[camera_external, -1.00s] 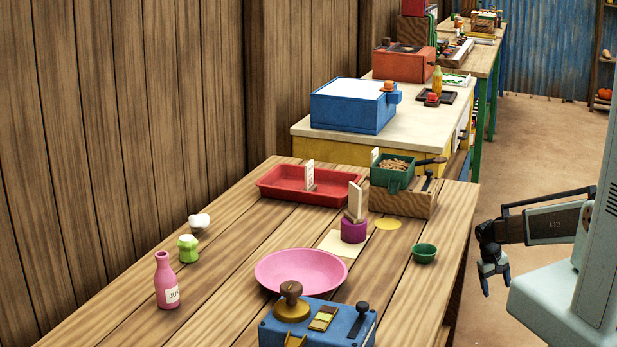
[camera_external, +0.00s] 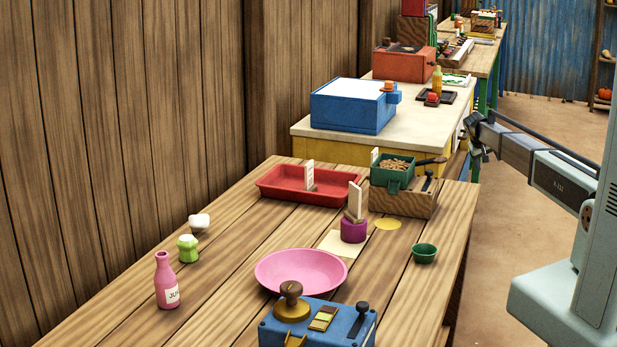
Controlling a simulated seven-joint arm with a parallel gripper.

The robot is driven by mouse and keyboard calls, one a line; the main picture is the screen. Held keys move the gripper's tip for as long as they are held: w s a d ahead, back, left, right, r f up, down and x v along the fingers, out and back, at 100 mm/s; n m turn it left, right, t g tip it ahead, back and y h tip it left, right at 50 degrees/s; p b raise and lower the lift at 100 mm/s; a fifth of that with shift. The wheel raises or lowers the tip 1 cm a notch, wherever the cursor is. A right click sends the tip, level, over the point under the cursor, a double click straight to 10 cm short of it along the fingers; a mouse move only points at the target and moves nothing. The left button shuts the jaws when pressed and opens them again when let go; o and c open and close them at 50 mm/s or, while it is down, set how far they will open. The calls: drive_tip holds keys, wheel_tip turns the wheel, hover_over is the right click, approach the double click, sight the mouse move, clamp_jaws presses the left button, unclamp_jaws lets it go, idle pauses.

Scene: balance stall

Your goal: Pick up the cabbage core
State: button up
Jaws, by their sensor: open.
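A small green piece with a pale top (camera_external: 188,248), which looks like the cabbage core, stands on the left part of the wooden table (camera_external: 225,290). It is just right of and above the pink bottle, and a small white piece (camera_external: 199,222) sits close behind it. My gripper (camera_external: 474,146) is far to the right, raised beyond the table's right edge near the cream counter. It is small and dark here, with its jaws apart and nothing seen between them. It is well away from the green piece.
A pink bottle (camera_external: 166,281), a pink plate (camera_external: 300,270), a blue box device (camera_external: 318,325), a red tray (camera_external: 300,184), a purple cup (camera_external: 353,230), a green bowl (camera_external: 424,253) and a wooden crate with a green pan (camera_external: 403,200) stand on the table. The left-middle boards are clear.

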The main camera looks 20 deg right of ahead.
drive_tip(key=shift+n+t, duration=0.8)
drive_tip(key=shift+t, duration=0.1)
drive_tip(key=w+a+r, duration=0.3)
drive_tip(key=w+r, duration=0.1)
drive_tip(key=r, duration=0.1)
drive_tip(key=w+a+r, duration=0.4)
drive_tip(key=r, duration=0.1)
drive_tip(key=w+a+r, duration=0.4)
drive_tip(key=r, duration=0.1)
drive_tip(key=shift+r, duration=0.15)
drive_tip(key=w+a+n+y, duration=0.2)
drive_tip(key=a+n, duration=0.1)
drive_tip(key=a, duration=2.1)
drive_tip(key=s+a+n+y, duration=0.1)
drive_tip(key=s+a+n, duration=0.1)
drive_tip(key=a, duration=0.9)
drive_tip(key=s+a+n+y, duration=0.1)
drive_tip(key=a+n, duration=0.1)
drive_tip(key=a, duration=0.8)
wheel_tip(320, 180, up, 3)
drive_tip(key=n+g+y, duration=0.3)
drive_tip(key=n+g, duration=0.2)
drive_tip(key=n, duration=0.6)
hover_over(185, 239)
wheel_tip(185, 239, down, 12)
drive_tip(key=shift+w+f, duration=0.1)
drive_tip(key=shift+f, duration=0.15)
